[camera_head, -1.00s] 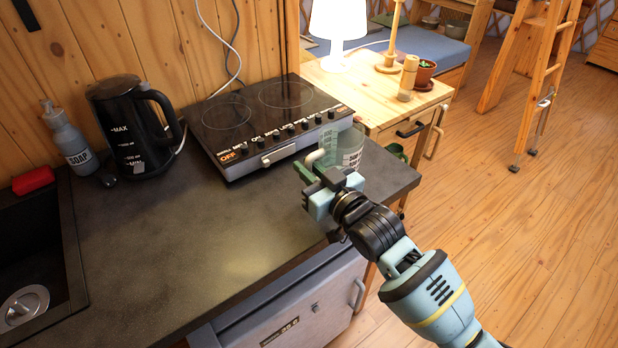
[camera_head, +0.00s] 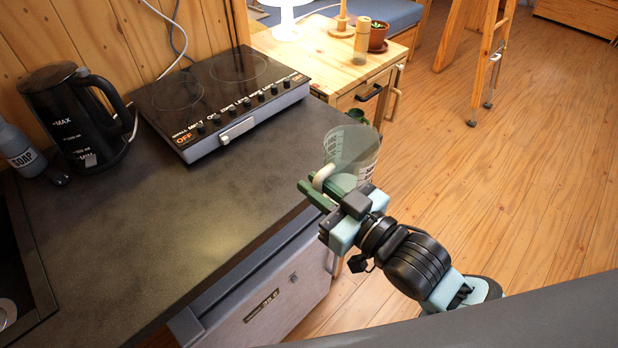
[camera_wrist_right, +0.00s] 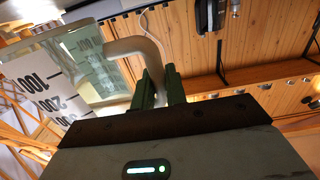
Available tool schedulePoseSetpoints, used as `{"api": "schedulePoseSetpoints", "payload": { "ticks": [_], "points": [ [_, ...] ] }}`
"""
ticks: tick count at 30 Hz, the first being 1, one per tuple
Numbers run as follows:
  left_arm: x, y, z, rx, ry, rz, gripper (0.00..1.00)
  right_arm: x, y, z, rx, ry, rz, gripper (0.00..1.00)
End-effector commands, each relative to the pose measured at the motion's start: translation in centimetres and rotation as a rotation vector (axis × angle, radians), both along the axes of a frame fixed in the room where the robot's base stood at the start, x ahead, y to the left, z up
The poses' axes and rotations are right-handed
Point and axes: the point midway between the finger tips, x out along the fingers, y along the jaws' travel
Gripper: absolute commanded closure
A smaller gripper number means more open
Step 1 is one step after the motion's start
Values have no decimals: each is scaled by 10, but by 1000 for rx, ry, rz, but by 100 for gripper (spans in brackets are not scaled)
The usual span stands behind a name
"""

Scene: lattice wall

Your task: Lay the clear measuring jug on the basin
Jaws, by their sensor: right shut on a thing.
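The clear measuring jug (camera_head: 352,150) is held in the air, off the counter's right edge in the head view. In the wrist view the jug (camera_wrist_right: 62,75) shows black volume marks and a pale handle. My right gripper (camera_head: 322,190) is shut on the jug's handle; its green fingers (camera_wrist_right: 160,88) pinch the handle in the wrist view. The basin (camera_head: 14,285), a dark sink set into the counter, shows only in part at the far left edge, well away from the jug. My left gripper is out of view.
The dark counter (camera_head: 190,230) is clear between sink and gripper. A black kettle (camera_head: 75,115) and a soap bottle (camera_head: 18,150) stand at the back left. A hob (camera_head: 215,100) lies along the wall. A wooden cabinet (camera_head: 340,60) with a lamp stands beyond.

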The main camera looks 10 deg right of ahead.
Motion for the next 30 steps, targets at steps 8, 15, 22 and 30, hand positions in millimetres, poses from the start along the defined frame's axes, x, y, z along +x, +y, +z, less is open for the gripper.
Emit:
{"api": "schedulePoseSetpoints", "payload": {
  "ticks": [8, 15, 22, 30],
  "points": [
    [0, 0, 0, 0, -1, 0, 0, -1, 0, 1, 0, -2, 0, 100],
    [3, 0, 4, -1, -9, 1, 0, 8, -11, 9, 5, -4, -64, 100],
    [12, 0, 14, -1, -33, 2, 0, 31, -64, 18, 9, 0, -314, 100],
    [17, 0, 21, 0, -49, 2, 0, 37, -126, 5, 3, 1, -565, 100]
  ]
}}
